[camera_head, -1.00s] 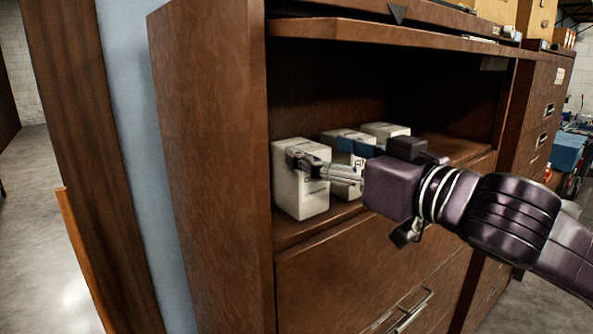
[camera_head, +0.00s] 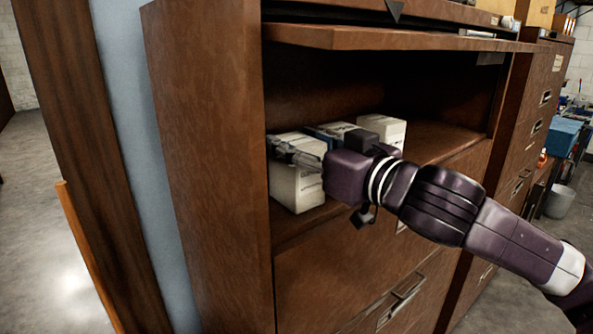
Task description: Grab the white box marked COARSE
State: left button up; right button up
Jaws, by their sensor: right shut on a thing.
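Several white boxes stand in the open compartment of the brown cabinet. The leftmost white box (camera_head: 297,190) is upright on the shelf near its front edge; I cannot read any COARSE marking on it. My right gripper (camera_head: 279,148) reaches in from the right and is shut on the upper part of this box, covering part of its front. A third white box (camera_head: 388,131) stands to the right, partly hidden too. My left gripper is not in view.
The brown cabinet (camera_head: 205,170) has a side wall close on the left and a raised door panel (camera_head: 400,40) above the opening. The shelf right of the boxes (camera_head: 450,143) is clear. A drawer with a handle (camera_head: 402,300) is below.

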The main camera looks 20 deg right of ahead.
jog(key=c, duration=0.8)
jog(key=shift+r, duration=0.15)
